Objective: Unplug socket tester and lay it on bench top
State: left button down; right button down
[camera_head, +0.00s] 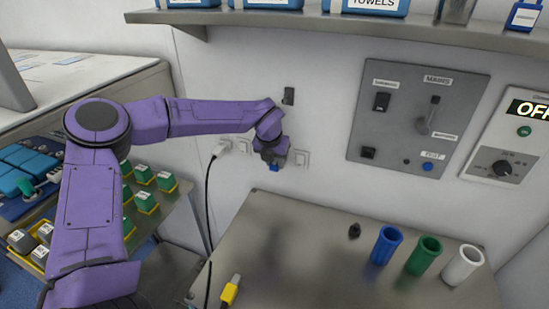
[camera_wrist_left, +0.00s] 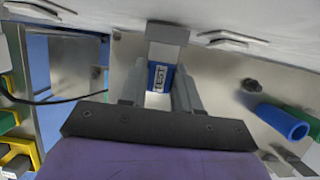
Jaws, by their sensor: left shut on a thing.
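The socket tester is a small block with a blue part and a "TEST" label, and it shows between my fingers in the left wrist view (camera_wrist_left: 161,77). Its blue end also shows below my gripper in the head view (camera_head: 274,169). My left gripper (camera_wrist_left: 158,92) is shut on the tester, close to the white wall. In the head view my left gripper (camera_head: 273,158) is in front of the row of wall sockets (camera_head: 301,158). I cannot tell whether the tester's pins are in a socket. The metal bench top (camera_head: 300,240) lies below. My right gripper is not in view.
Blue (camera_head: 386,245), green (camera_head: 423,256) and white (camera_head: 463,265) cups stand at the bench's right, near a small black object (camera_head: 354,231). A yellow plug (camera_head: 230,290) lies at the front left. A black cable (camera_head: 208,205) hangs from a socket. The bench's middle is clear.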

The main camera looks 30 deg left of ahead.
pick_arm(q)
jog(key=shift+r+p, duration=0.3)
jog(key=shift+p, duration=0.05)
jog(key=shift+s+f, duration=0.15)
jog(key=shift+f, duration=0.05)
dwell(0.7)
jog(key=shift+s+d, duration=0.1)
jog(key=shift+s, duration=0.15)
jog(key=shift+s+d, duration=0.15)
jog(key=shift+s, duration=0.3)
jog(key=shift+s, duration=0.1)
jog(key=shift+s+d, duration=0.1)
jog(key=shift+s, duration=0.4)
dwell(0.4)
